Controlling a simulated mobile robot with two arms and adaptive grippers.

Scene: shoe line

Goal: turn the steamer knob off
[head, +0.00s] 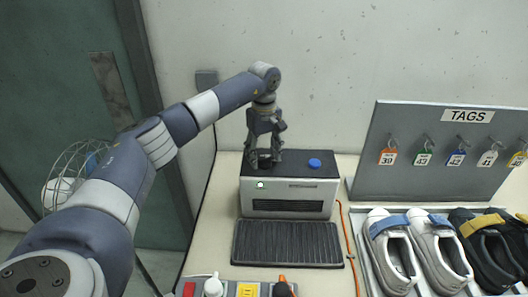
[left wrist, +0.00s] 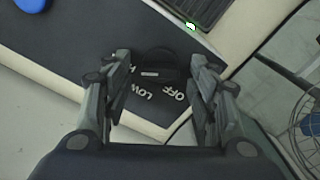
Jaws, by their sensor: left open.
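The steamer (head: 287,205) is a light box with a black top and a dark front grille, standing against the back wall. A small light (head: 260,184) glows whitish green on its front edge; the light also shows in the left wrist view (left wrist: 190,26). The black knob (left wrist: 158,62) sits on the steamer's top, with a short white mark on its near side, by the printed words LOW and OFF. I cannot tell exactly which word the mark points at. My left gripper (head: 264,157) points down over the knob, open, its fingers on either side of it. Contact is unclear.
A blue cap (head: 315,163) is on the steamer's top, right of the gripper. A dark ridged mat (head: 287,244) lies in front. A TAGS board (head: 438,150) and a tray with several shoes (head: 400,255) stand right. An orange cord (head: 350,240) runs between.

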